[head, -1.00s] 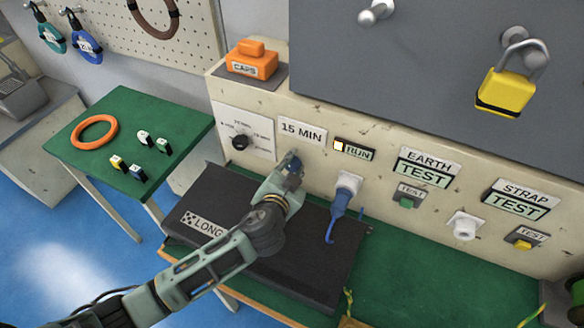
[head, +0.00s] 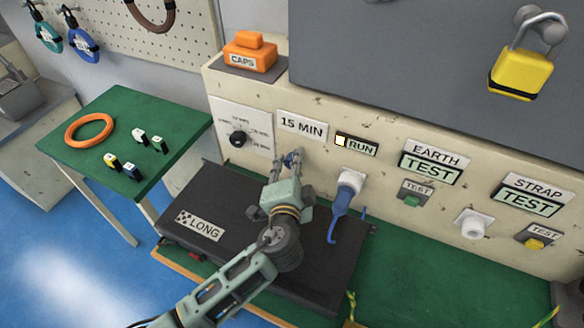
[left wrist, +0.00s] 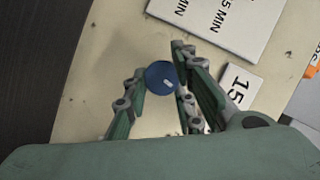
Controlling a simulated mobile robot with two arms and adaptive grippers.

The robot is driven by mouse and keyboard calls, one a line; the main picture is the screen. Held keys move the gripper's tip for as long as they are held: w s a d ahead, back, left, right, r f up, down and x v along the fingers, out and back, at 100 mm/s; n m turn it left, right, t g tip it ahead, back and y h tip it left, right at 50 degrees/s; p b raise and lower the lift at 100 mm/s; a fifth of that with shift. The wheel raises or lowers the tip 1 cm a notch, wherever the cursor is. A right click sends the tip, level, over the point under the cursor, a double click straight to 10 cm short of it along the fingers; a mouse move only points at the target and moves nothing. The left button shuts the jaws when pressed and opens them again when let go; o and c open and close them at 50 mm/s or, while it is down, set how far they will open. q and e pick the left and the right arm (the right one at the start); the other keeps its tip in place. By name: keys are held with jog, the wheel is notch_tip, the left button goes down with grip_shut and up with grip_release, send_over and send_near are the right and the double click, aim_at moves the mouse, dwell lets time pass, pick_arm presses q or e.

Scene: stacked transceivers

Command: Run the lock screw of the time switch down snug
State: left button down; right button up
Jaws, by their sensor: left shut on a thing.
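The time switch is a white dial plate with a black knob (head: 237,139) on the beige panel, left of the 15 MIN label (head: 301,125). The lock screw, a small blue round head with a pale mark (left wrist: 160,77), shows in the left wrist view. In the head view it is mostly hidden by my fingertips below the 15 MIN label. My left gripper (head: 291,160) is at the panel, its two fingers closed on the sides of the blue head. In the left wrist view the fingers (left wrist: 161,73) flank it. My right gripper is not in view.
A black case marked LONG (head: 198,226) lies under my left arm. A blue plug with a cord (head: 343,197) sits in a socket to the right. An orange CAPS box (head: 249,52) rests on the ledge. A yellow padlock (head: 520,75) hangs upper right.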

pick_arm(q)
jog(key=shift+s+d+f, duration=0.15)
jog(key=shift+s+f, duration=0.05)
jog(key=shift+f, duration=0.35)
jog(key=c, duration=1.6)
grip_release()
jog(key=shift+w+r, duration=0.1)
jog(key=shift+r, duration=0.2)
jog(key=s, duration=0.4)
jog(key=s+r, duration=0.1)
jog(key=s, duration=0.3)
jog(key=s+r, duration=0.1)
jog(key=s, duration=0.3)
jog(key=shift+a+r, duration=0.1)
jog(key=shift+a, duration=0.25)
jog(key=shift+w, duration=0.1)
